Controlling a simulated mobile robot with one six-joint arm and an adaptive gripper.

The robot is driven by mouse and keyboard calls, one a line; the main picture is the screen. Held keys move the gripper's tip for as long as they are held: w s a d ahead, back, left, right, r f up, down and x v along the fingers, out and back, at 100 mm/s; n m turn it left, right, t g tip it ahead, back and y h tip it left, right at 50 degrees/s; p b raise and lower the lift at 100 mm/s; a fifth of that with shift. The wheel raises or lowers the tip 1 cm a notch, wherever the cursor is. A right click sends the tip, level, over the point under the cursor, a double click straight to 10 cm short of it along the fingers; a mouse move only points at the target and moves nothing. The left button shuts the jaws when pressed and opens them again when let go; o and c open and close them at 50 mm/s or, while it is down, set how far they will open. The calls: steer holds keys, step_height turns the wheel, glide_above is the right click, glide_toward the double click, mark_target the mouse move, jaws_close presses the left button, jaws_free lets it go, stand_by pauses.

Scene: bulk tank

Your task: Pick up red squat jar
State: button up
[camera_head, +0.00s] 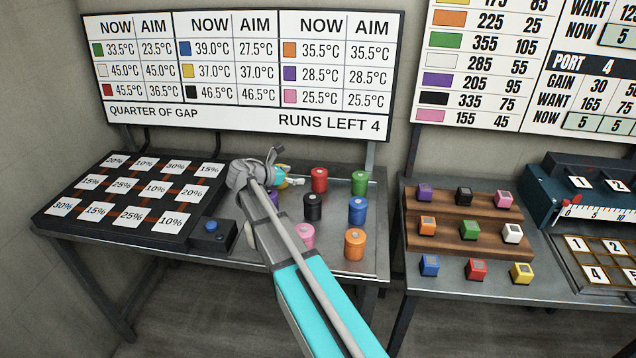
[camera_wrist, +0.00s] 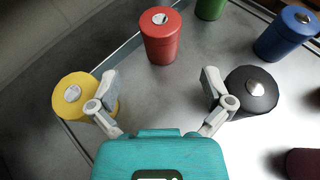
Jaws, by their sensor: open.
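The red squat jar (camera_head: 319,180) stands upright near the back of the left table in the head view. In the wrist view the red jar (camera_wrist: 159,38) is at the top centre, ahead of my gripper (camera_wrist: 158,88) and apart from it. My gripper is open and empty, with its two fingers spread. It also shows in the head view (camera_head: 292,182), just left of the red jar, partly hidden by my own arm.
A yellow jar (camera_wrist: 75,93) is by my left finger and a black jar (camera_wrist: 252,90) by my right finger. Blue (camera_head: 357,210), green (camera_head: 360,183), pink (camera_head: 304,236) and orange (camera_head: 355,244) jars stand around. A black panel with percentage tiles (camera_head: 130,200) fills the table's left side.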

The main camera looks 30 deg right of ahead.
mark_target(313, 175)
steer(key=b+x, duration=0.2)
steer(key=x, duration=0.5)
steer(key=shift+f+b+x, duration=0.25)
steer(key=shift+b+x, duration=1)
steer(key=shift+x, duration=0.9)
steer(key=shift+d, duration=0.25)
steer(key=c, duration=1.1)
steer(key=shift+c, duration=0.2)
